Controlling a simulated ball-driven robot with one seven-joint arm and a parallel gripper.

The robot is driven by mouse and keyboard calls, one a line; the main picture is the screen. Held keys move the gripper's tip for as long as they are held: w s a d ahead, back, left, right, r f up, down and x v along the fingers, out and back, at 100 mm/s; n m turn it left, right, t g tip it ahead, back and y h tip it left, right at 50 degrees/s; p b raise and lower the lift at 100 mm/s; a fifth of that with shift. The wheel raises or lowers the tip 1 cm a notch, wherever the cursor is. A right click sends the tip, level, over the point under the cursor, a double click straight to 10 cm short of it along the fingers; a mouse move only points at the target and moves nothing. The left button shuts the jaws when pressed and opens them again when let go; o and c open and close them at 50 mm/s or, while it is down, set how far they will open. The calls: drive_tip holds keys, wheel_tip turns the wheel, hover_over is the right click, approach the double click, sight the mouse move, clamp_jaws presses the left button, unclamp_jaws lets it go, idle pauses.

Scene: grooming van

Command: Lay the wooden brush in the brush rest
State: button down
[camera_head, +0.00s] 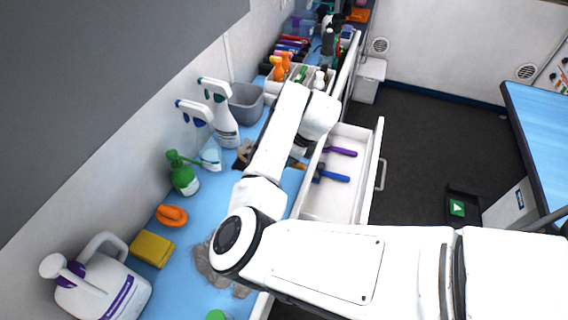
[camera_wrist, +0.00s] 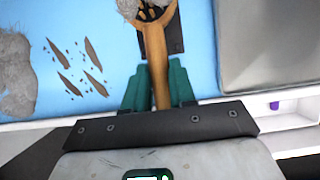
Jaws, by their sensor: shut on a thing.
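The wooden brush (camera_wrist: 155,50) is in the wrist view, its tan handle running between the two green fingers of my gripper (camera_wrist: 158,82). My gripper is shut on this handle. The brush head, at the top edge, is clogged with grey fur and partly out of frame. A dark flat piece (camera_wrist: 174,30) shows beside and behind the handle; I cannot tell whether it is the brush rest, or whether the brush touches it. In the head view my arm hides the gripper and most of the brush. A brown and dark shape (camera_head: 243,154) shows just left of my arm.
An open white drawer (camera_head: 341,195) holds a purple brush (camera_head: 340,151) and a blue brush (camera_head: 332,176). Spray bottles (camera_head: 222,118), a grey tub (camera_head: 246,103) and a green bottle (camera_head: 183,176) line the wall. Grey fur (camera_wrist: 15,75) and brown slivers (camera_wrist: 78,68) lie on the blue counter.

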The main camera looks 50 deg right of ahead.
drive_tip(key=shift+w+f, duration=0.35)
drive_tip(key=shift+f, duration=1.55)
drive_tip(key=shift+f, duration=0.15)
drive_tip(key=c, duration=0.9)
unclamp_jaws()
drive_tip(key=shift+c, duration=0.2)
